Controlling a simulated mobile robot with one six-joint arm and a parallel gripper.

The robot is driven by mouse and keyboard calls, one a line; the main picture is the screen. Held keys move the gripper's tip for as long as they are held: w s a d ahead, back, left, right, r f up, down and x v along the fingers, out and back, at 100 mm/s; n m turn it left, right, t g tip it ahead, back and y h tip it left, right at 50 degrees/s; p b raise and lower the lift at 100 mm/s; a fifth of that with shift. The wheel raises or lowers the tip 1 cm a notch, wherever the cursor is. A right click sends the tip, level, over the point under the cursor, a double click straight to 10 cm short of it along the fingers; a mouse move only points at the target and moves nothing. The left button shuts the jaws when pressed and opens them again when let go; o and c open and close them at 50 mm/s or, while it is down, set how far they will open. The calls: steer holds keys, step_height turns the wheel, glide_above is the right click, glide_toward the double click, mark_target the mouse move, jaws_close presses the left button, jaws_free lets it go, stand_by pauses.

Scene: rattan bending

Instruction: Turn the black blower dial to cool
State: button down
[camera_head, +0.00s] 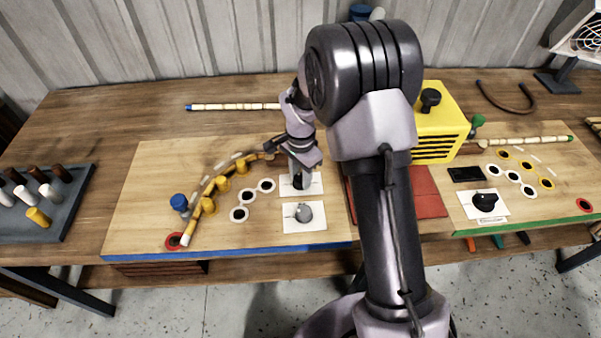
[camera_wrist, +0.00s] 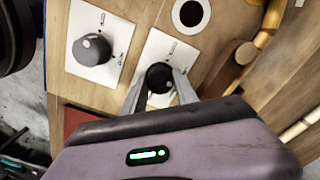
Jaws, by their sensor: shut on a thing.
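A black dial (camera_wrist: 158,75) sits on a white plate (camera_wrist: 178,54) with small printed marks, too small to read. My gripper (camera_wrist: 158,86) is shut on this dial, one finger on each side. In the head view my gripper (camera_head: 298,181) points down at the plate on the left board, and its fingers hide much of the dial. A grey dial (camera_wrist: 92,49) on its own white plate is beside it; it also shows in the head view (camera_head: 304,213). The way the black dial points is hard to tell.
A bent rattan pole (camera_head: 205,192) lies against yellow pegs on the left board. A yellow box (camera_head: 436,135) with a black knob stands behind my arm at right. Another black dial (camera_head: 485,201) is on the right board. A peg tray (camera_head: 50,210) is at far left.

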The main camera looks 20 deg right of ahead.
mark_target(301, 178)
steer(key=n+p, duration=0.2)
steer(key=n, duration=0.5)
steer(key=shift+r, duration=0.1)
steer(key=n+p, duration=0.2)
steer(key=n, duration=0.4)
steer(key=shift+n, duration=0.4)
steer(key=c, duration=0.9)
jaws_free()
steer(key=shift+c, duration=0.2)
step_height(301, 178, up, 17)
steer(key=p, duration=0.4)
steer(key=shift+r+p, duration=0.15)
steer(key=shift+p, duration=0.25)
